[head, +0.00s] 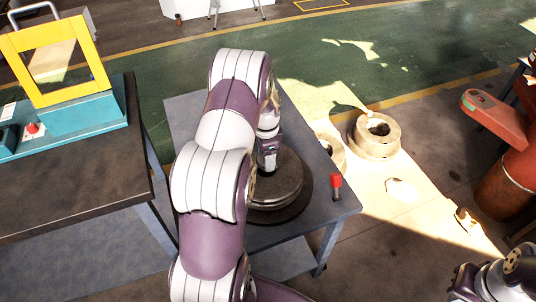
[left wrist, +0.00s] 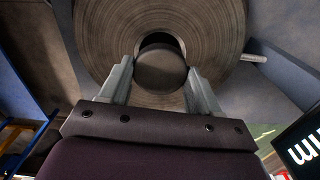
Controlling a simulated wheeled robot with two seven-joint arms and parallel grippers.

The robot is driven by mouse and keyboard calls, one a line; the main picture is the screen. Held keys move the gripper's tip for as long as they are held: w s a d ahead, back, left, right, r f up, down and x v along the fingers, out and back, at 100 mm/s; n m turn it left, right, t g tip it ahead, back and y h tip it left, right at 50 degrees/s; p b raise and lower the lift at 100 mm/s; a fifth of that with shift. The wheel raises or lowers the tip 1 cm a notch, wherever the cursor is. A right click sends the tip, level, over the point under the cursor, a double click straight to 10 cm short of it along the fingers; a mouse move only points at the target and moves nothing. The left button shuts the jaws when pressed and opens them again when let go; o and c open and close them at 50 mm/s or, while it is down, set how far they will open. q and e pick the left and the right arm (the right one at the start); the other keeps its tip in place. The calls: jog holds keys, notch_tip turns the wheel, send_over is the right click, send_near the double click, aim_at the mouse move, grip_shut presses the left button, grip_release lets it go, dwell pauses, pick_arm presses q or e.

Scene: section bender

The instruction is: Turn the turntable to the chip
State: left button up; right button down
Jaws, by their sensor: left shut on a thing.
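The turntable (head: 283,200) is a round, dark grey-brown disc stack on a small grey table. In the left wrist view its ringed face (left wrist: 105,45) fills the top, with a round knob (left wrist: 160,72) at the centre. My left gripper (head: 267,172) reaches down onto the turntable, and its two fingers (left wrist: 158,90) are shut on the knob, one on each side. A pale peg (left wrist: 253,58) sticks out at the disc's right edge in that view. A red chip (head: 336,181) stands at the table's right edge, apart from the disc. My arm hides the turntable's left part.
A dark workbench (head: 75,180) with a yellow-framed machine (head: 60,60) stands at the left. Pale ring-shaped parts (head: 377,133) lie on the floor to the right. A red machine (head: 505,185) is at the far right. Part of my right arm (head: 500,280) shows at the bottom right.

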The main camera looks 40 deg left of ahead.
pick_arm(q)
jog(key=shift+m, duration=0.5)
jog(key=shift+r, duration=0.1)
jog(key=o, duration=1.5)
jog(key=shift+r, duration=0.25)
notch_tip(320, 180, up, 12)
jog(key=shift+r+b, duration=0.1)
jog(key=shift+b, duration=0.7)
